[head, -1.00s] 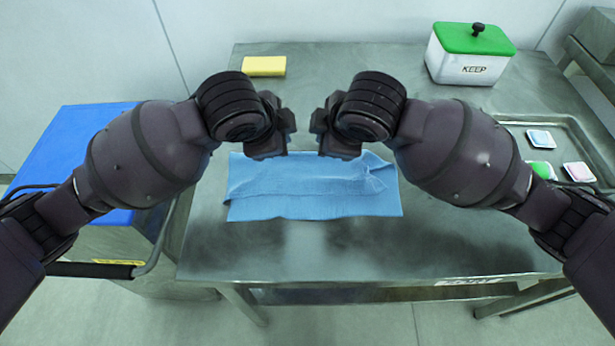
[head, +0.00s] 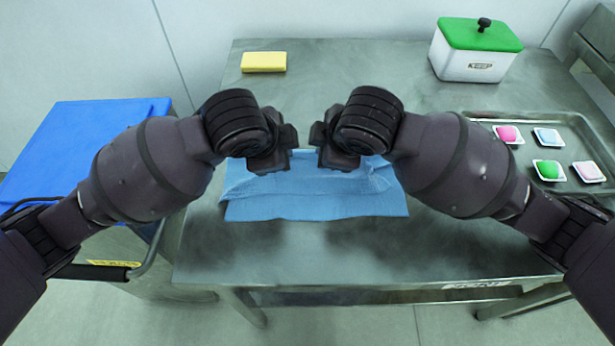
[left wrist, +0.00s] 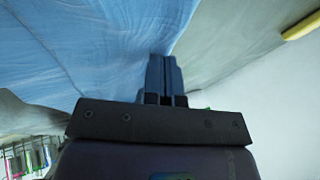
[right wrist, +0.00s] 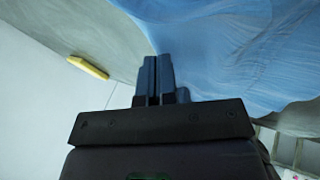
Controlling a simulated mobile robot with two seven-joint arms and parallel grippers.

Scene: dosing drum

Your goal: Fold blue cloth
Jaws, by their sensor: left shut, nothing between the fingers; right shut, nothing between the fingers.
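The blue cloth (head: 310,200) lies on the metal table below my two grippers, as a wide rectangle with wrinkles and a raised layer along its middle. My left gripper (head: 270,165) is over the cloth's far left part, and my right gripper (head: 342,162) is over its far right part. Both hide parts of the far edge. In the left wrist view the shut fingers (left wrist: 166,75) are at the cloth (left wrist: 90,50), beside its edge. In the right wrist view the shut fingers (right wrist: 152,78) are beside the cloth (right wrist: 230,45). Both grippers hold nothing; whether they touch the cloth I cannot tell.
A yellow sponge (head: 264,62) lies at the far left of the table. A white box with a green lid (head: 476,52) stands far right. A metal tray (head: 572,130) with several small coloured items is at the right. The near table edge is clear.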

